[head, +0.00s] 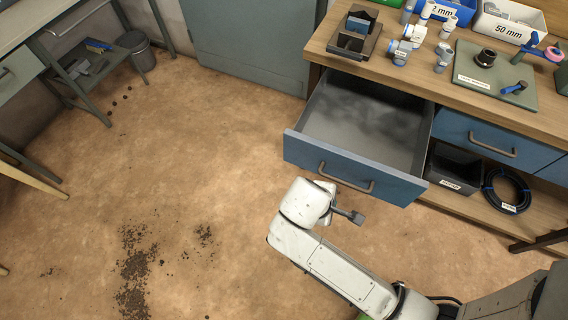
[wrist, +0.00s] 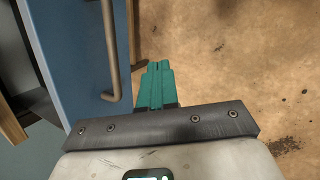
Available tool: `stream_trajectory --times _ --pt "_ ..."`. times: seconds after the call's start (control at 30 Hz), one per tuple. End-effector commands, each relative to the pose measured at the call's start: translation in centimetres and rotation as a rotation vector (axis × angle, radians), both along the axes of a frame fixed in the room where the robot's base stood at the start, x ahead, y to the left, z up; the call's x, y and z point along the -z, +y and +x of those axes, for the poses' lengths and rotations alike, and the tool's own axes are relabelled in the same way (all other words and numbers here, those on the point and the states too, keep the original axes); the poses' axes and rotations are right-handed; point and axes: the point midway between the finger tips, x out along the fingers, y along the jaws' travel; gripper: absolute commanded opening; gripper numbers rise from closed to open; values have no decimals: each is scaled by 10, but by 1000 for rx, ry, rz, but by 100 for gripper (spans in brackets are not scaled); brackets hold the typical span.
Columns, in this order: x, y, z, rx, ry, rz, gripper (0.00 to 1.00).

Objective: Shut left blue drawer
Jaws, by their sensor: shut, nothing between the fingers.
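The left blue drawer (head: 300,152) is pulled well out of the wooden workbench, and its grey inside looks empty. Its dark bar handle (head: 345,181) faces the floor side. My gripper (head: 357,217) is just in front of the drawer front, below the handle in the head view. In the wrist view the teal fingers (wrist: 156,68) are together with nothing between them. The drawer front (wrist: 70,60) and its handle (wrist: 110,55) lie just left of the fingers. I cannot tell whether they touch; a gap shows between fingertips and handle.
A second blue drawer (head: 490,143) on the right is shut. Below it are a black bin (head: 453,168) and a coiled hose (head: 507,190). Fittings and trays stand on the bench top (head: 395,72). Open floor (head: 190,150) with dirt patches lies to the left.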

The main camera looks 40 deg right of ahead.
Motion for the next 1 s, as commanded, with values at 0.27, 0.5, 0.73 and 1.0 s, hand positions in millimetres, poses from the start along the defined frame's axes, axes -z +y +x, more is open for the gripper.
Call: stream_trajectory --times 0.27,0.5,0.73,1.0 --pt "38 8 37 -341 218 -309 0" --pt "50 51 97 -746 545 -795 0" --pt "42 91 124 -901 729 -1081 0" --pt "38 75 133 -912 753 -1110 0"
